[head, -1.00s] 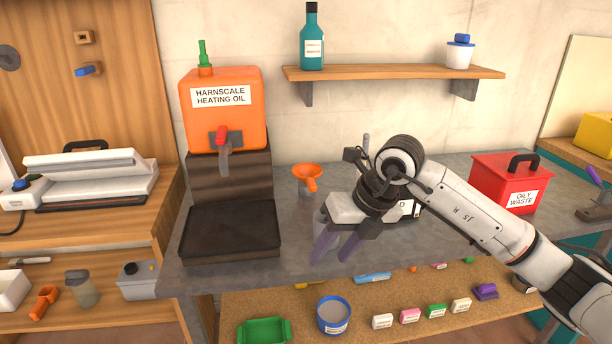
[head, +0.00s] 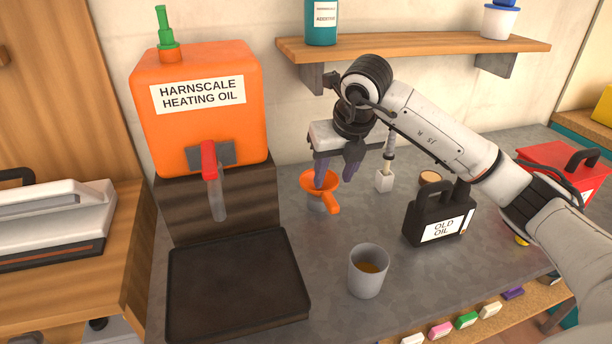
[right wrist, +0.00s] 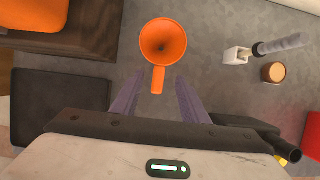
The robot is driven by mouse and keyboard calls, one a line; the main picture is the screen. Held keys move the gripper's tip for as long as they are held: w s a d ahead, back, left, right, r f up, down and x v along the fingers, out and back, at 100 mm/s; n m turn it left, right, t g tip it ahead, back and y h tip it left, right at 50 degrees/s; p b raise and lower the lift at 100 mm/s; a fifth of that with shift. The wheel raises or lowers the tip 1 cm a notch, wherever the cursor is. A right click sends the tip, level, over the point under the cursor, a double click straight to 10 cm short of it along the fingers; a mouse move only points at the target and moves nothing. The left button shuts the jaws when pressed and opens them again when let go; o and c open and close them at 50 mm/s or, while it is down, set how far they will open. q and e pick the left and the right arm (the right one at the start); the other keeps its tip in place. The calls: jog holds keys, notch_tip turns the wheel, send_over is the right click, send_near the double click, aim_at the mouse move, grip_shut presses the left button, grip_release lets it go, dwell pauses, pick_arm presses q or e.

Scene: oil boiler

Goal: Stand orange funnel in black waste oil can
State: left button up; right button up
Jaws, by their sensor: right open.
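The orange funnel (head: 320,184) stands upright in a small grey holder on the grey worktop, its handle pointing to the front right. The right wrist view shows its open mouth from above (right wrist: 162,40) and its handle lying toward the gap between the fingers. My right gripper (head: 338,180) is open and empty, right at the funnel, with its purple fingers either side of the handle line in the wrist view (right wrist: 158,90). The black waste oil can (head: 439,217), labelled OLD OIL, stands upright to the right of the funnel. My left gripper is out of view.
A grey cup (head: 368,272) with brown liquid stands in front of the funnel. A black tray (head: 238,290) lies below the orange heating oil tank (head: 200,110). A brush in a white holder (head: 384,181) and a small round brown-topped item (head: 430,178) stand behind the can.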

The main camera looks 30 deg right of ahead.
aim_at(328, 195)
jog(key=x, duration=0.3)
jog(key=shift+s+f, duration=0.25)
jog(key=shift+f, duration=0.05)
jog(key=x, duration=0.5)
jog(key=shift+w+f+p, duration=0.2)
jog(key=shift+f+p, duration=0.15)
grip_shut()
